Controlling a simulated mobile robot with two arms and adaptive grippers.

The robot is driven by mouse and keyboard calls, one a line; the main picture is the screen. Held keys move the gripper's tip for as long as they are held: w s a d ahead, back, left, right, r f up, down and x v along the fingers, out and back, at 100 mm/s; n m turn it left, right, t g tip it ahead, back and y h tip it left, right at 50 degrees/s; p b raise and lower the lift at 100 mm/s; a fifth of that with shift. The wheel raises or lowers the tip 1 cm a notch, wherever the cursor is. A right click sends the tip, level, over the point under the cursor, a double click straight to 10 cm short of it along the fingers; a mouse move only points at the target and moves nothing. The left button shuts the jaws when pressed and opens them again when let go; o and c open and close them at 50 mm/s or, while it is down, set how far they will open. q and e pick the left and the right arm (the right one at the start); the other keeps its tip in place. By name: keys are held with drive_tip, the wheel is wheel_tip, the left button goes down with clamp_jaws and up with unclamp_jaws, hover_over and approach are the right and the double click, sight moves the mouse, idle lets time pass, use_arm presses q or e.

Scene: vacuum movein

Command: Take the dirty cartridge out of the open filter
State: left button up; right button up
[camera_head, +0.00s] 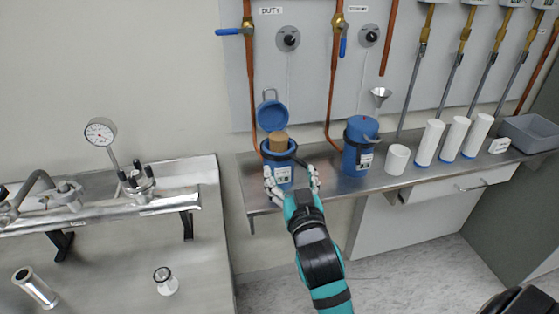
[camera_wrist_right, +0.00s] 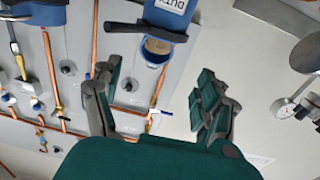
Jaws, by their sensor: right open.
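The open filter (camera_head: 283,172) is a blue housing on the steel shelf, with its round blue lid (camera_head: 272,115) tipped up behind it. The brown dirty cartridge (camera_head: 278,142) stands in it, its top above the rim. My right gripper (camera_head: 291,180) is open in front of the housing, one finger towards each side, below the cartridge top. I cannot tell if the fingers touch. In the right wrist view the housing (camera_wrist_right: 172,14) and the brownish cartridge (camera_wrist_right: 156,47) show beyond the spread, empty fingers (camera_wrist_right: 157,78). My left gripper is not in view.
A second, closed blue filter (camera_head: 361,148) stands to the right, a funnel (camera_head: 380,95) behind it. Further right are a white cup (camera_head: 397,159), several white cylinders (camera_head: 428,143) and a grey bin (camera_head: 530,132). Copper pipes run behind. A steel bench (camera_head: 110,250) is at the left.

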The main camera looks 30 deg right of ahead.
sight(280, 142)
drive_tip(key=p+x, duration=0.1)
drive_tip(key=x, duration=0.9)
drive_tip(key=shift+w+d+r+p, duration=0.1)
drive_tip(key=shift+w+p, duration=0.2)
drive_tip(key=p+x, duration=0.1)
drive_tip(key=x, duration=0.3)
drive_tip(key=shift+w+d+r, duration=0.15)
drive_tip(key=shift+w+d, duration=0.1)
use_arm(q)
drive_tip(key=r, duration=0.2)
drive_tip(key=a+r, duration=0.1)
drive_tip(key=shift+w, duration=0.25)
use_arm(e)
drive_tip(key=shift+r, duration=0.1)
clamp_jaws()
